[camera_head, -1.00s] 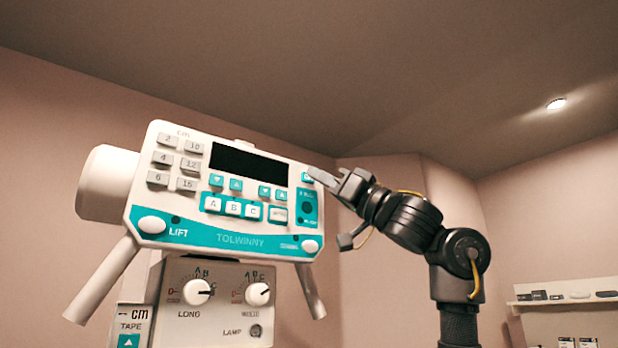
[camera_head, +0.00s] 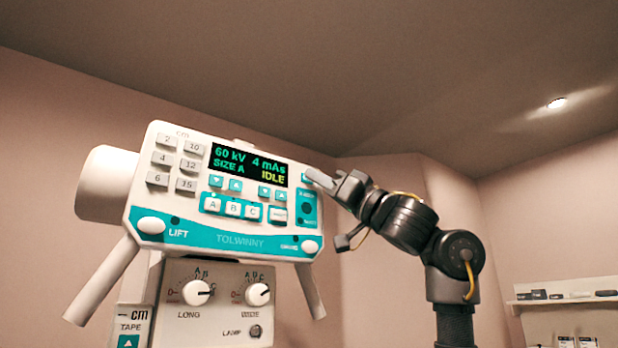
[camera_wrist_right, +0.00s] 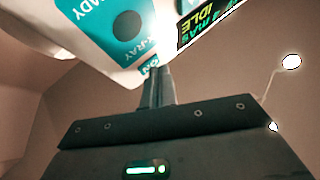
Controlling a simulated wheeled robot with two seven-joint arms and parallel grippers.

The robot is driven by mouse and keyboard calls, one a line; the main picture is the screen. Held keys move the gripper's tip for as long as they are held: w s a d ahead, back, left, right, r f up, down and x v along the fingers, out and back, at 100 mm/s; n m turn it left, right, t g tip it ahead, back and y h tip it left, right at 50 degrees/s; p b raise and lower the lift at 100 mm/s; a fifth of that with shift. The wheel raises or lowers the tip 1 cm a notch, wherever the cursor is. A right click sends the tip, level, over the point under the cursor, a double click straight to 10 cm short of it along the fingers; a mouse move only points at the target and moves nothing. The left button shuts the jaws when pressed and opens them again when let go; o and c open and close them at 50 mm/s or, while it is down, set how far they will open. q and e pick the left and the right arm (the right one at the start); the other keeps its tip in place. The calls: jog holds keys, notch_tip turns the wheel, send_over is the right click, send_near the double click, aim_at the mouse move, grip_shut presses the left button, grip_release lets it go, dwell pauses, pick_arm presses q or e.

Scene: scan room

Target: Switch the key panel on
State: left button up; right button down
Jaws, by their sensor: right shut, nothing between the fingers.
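The key panel (camera_head: 215,240) is a white and teal unit that fills the left middle of the head view. Its display (camera_head: 249,164) is lit and reads "60 kV 4 mAs SIZE A IDLE". My right gripper (camera_head: 313,177) is shut and empty, with its fingertips at the panel's upper right corner, beside a small teal key (camera_head: 306,179) they partly cover. In the right wrist view the fingers (camera_wrist_right: 155,80) reach a teal key marked "ON" (camera_wrist_right: 149,66); whether they still touch it I cannot tell. My left gripper is not in view.
Below the panel is a box with two knobs (camera_head: 197,292) and a lamp button (camera_head: 255,331). Handles (camera_head: 102,281) jut out below the panel. A wall shelf (camera_head: 565,301) stands at the far right. The space above and right of my arm is clear.

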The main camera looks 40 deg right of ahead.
jog(key=shift+s+b, duration=0.45)
jog(key=shift+s, duration=0.35)
jog(key=shift+s+a+b, duration=0.1)
jog(key=shift+s+b, duration=1.1)
jog(key=shift+s, duration=1.25)
